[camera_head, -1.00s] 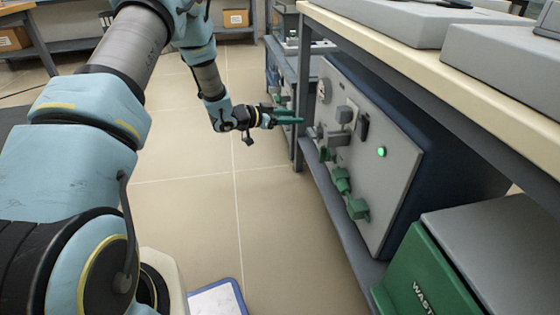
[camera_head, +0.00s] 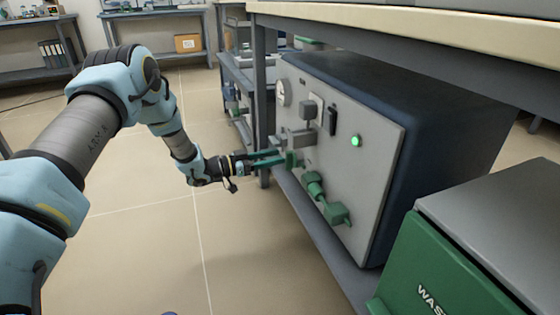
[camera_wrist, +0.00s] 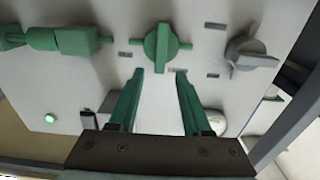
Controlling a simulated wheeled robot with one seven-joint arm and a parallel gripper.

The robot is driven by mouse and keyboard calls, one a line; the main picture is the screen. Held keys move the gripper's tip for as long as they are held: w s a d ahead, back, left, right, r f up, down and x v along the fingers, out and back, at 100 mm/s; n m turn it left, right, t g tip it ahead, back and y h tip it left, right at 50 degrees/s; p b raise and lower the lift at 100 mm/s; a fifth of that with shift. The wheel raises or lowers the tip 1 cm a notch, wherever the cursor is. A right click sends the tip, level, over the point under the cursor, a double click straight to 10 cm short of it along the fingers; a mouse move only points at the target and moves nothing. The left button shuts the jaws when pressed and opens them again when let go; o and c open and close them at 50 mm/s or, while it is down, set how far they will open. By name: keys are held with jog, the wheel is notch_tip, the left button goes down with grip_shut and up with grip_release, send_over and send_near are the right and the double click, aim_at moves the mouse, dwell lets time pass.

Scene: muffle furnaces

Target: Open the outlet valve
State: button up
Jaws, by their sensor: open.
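A green round valve (camera_wrist: 163,47) with a raised bar handle sits on the furnace's pale front panel. It also shows in the head view (camera_head: 291,160), partly behind my fingers. My gripper (camera_wrist: 159,73) is open and empty, its two green fingers pointing at the panel, with tips just short of the valve. In the head view my gripper (camera_head: 281,157) reaches the panel from the left; I cannot tell if it touches. A grey knob (camera_wrist: 248,53) is to the valve's right in the wrist view. The small labels are unreadable, so none confirms which is the outlet valve.
Green fittings (camera_head: 335,212) protrude from the furnace panel (camera_head: 368,185) near the valve. A green lamp (camera_head: 356,141) is lit. The furnace sits on a low shelf under a bench (camera_head: 400,25). A green waste bin (camera_head: 430,270) stands at right. The floor left is clear.

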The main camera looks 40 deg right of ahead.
aim_at(290, 161)
jog(key=shift+b+x, duration=0.3)
jog(key=shift+x, duration=1.05)
jog(key=shift+c, duration=0.3)
grip_shut()
